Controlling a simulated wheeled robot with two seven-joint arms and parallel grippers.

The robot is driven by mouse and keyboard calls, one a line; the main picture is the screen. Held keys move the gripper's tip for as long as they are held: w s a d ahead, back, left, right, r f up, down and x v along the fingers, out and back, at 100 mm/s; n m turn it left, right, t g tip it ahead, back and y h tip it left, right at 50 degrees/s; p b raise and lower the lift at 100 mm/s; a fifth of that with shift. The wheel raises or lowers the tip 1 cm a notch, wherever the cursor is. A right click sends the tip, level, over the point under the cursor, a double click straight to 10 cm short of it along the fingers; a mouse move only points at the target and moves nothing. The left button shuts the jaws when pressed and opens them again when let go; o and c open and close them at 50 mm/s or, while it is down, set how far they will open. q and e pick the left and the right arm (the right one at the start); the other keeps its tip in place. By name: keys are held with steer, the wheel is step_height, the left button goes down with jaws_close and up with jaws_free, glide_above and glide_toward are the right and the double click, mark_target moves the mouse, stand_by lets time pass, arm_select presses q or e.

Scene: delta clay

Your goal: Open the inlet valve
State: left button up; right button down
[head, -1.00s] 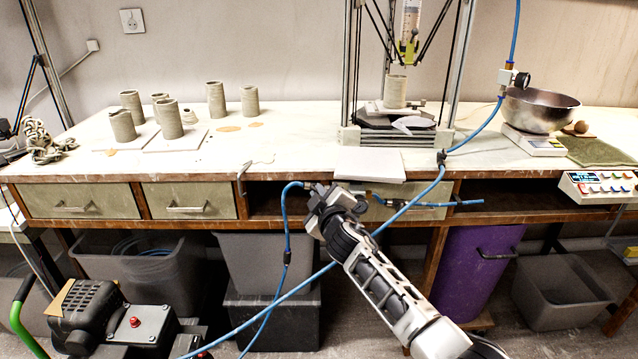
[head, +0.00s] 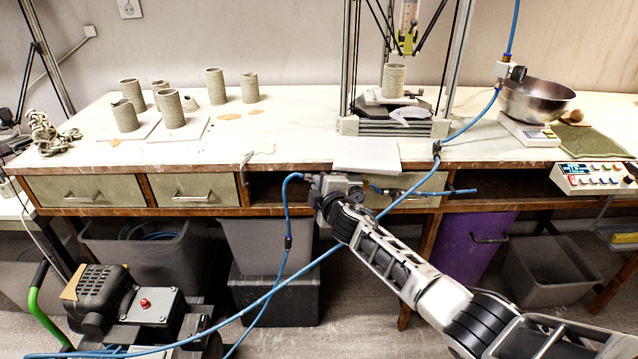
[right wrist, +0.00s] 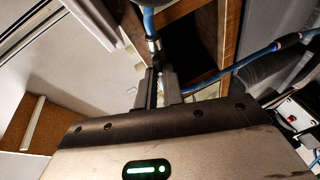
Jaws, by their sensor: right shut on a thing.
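The inlet valve (right wrist: 157,62) is a small dark fitting below a silver collar on the blue hose, in the right wrist view. My right gripper (right wrist: 160,88) is shut on it, with a dark finger on each side. The fingers hide most of the valve, so its handle angle cannot be told. In the head view my right gripper (head: 317,183) is at the bench's front edge, where a blue hose (head: 290,181) arches in from the left. My left gripper is not in view.
The wooden bench (head: 270,130) carries clay cylinders (head: 167,108), a delta printer (head: 395,128) and a steel bowl (head: 537,100). A compressor (head: 105,300) stands lower left. Grey bins and a purple bin (head: 470,250) are under the bench.

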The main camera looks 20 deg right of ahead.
steer(key=c, duration=1.5)
jaws_free()
steer(key=shift+c, duration=0.2)
steer(key=shift+s, duration=0.15)
steer(key=p+v, duration=0.2)
steer(key=v, duration=1.3)
steer(key=shift+s, duration=0.3)
steer(key=shift+d, duration=0.1)
steer(key=s+a+f+m+g+y, duration=0.1)
steer(key=s+f+m, duration=0.3)
steer(key=s, duration=0.4)
steer(key=s+a+f+m+g, duration=0.2)
steer(key=s+f+m, duration=0.3)
steer(key=s, duration=0.3)
steer(key=s+a+f+m+g+y, duration=0.1)
steer(key=s+a+f+m+g, duration=0.1)
steer(key=s+f+m, duration=0.2)
steer(key=s+f, duration=0.2)
steer(key=s, duration=0.2)
steer(key=shift+s+a+y, duration=0.3)
steer(key=shift+s, duration=0.05)
